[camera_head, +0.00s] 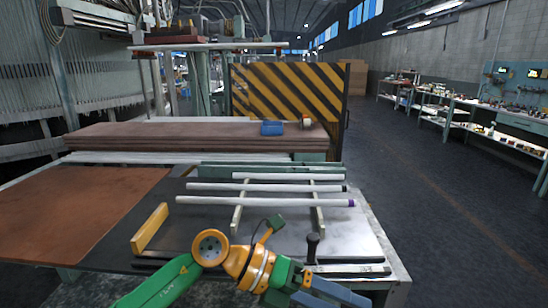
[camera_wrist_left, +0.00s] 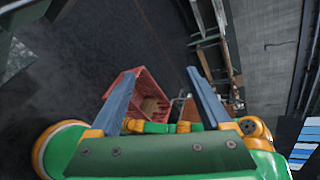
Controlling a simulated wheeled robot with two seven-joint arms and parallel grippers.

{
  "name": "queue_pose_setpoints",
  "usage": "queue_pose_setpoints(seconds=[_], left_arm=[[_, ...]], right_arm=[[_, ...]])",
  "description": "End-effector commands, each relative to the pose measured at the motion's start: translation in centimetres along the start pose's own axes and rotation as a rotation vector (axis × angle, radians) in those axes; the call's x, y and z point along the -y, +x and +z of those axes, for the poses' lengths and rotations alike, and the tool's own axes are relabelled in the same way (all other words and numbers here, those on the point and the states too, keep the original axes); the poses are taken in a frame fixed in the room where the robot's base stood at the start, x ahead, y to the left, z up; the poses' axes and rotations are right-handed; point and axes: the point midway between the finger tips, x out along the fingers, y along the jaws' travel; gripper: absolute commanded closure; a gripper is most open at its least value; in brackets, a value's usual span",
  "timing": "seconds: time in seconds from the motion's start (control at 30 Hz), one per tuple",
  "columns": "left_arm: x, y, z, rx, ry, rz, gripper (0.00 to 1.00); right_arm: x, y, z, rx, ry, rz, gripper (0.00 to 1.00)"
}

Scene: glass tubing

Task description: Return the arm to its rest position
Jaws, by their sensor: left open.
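My left arm comes in from the bottom left of the head view, with its green and orange links bent in front of the table. In the left wrist view my left gripper (camera_wrist_left: 160,73) is open, with its two blue-grey fingers wide apart and nothing between them. It points out over the dark floor, away from the tubes. Three pale tubes lie across two light rails on the table: the front tube (camera_head: 265,201), the middle tube (camera_head: 265,188) and the shorter back tube (camera_head: 288,176). The front tube has a purple right end. My right gripper is out of view.
A yellow block (camera_head: 150,229) stands at the table's left, and a dark upright knob (camera_head: 312,246) near its front edge. A striped barrier (camera_head: 290,95) stands behind. A red open box (camera_wrist_left: 142,95) shows beyond my left fingers. The floor to the right (camera_head: 410,190) is clear.

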Motion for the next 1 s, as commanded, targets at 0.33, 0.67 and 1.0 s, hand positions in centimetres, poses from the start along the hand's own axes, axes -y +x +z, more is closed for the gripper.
queue_pose_setpoints(seconds=[0.33,0.67,1.0], left_arm=[[-6.4,-14.4,6.2,1.22,-1.107,-1.04,0.19],[-24.6,-14.4,-13.3,1.783,-2.139,-0.652,0.19],[-24.9,-11.1,-29.3,-1.718,2.486,0.088,0.19]], right_arm=[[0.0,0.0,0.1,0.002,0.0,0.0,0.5],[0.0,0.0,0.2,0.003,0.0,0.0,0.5],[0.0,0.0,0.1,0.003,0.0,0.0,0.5]])
